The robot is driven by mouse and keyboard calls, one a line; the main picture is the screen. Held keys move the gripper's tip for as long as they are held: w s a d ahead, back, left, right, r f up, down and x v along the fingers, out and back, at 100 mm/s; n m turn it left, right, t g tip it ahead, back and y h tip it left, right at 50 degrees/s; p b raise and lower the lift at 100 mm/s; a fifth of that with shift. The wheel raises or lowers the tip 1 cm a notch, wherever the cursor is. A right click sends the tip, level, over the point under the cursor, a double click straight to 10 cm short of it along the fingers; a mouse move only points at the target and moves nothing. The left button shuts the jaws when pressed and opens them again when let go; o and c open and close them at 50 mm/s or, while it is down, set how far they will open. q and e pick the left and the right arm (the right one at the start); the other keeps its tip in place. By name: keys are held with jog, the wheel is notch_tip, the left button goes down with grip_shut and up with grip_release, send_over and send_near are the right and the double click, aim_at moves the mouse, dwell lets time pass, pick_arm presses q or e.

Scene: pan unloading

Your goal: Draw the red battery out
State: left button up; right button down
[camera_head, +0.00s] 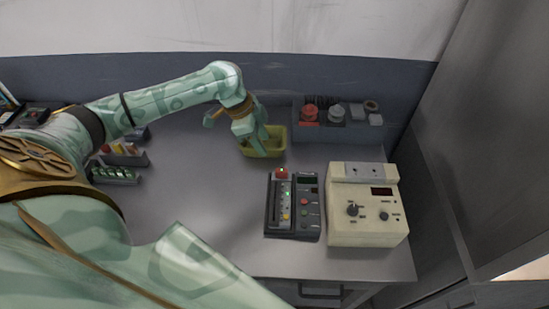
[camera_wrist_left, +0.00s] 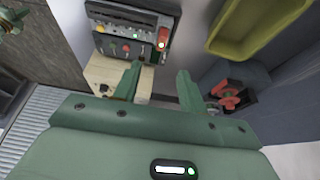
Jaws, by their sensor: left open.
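The red battery (camera_head: 282,175) sits at the upper left of a dark charger-like device (camera_head: 306,207) on the bench, with a green light by it. In the left wrist view, the red battery (camera_wrist_left: 163,40) shows at the end of the device (camera_wrist_left: 125,42), above the gap between my fingers. My left gripper (camera_head: 265,143) is open and empty over the yellow tray (camera_head: 279,136), behind and to the left of the battery, apart from it. Its two fingers (camera_wrist_left: 158,88) show spread in the left wrist view. My right gripper is not in view.
A cream instrument box (camera_head: 366,225) stands close to the right of the device. A grey rack with red and grey parts (camera_head: 310,130) is at the back. A small bin and a green-celled tray (camera_head: 115,176) lie at the left. The bench left of the device is clear.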

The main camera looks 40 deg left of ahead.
aim_at(280, 170)
pick_arm(q)
jog(key=b+x, duration=0.1)
jog(key=x, duration=0.5)
jog(key=b+x, duration=0.1)
jog(key=x, duration=0.6)
jog(key=shift+w+a+f, duration=0.1)
jog(key=shift+w+f, duration=0.1)
jog(key=shift+w, duration=0.1)
grip_shut()
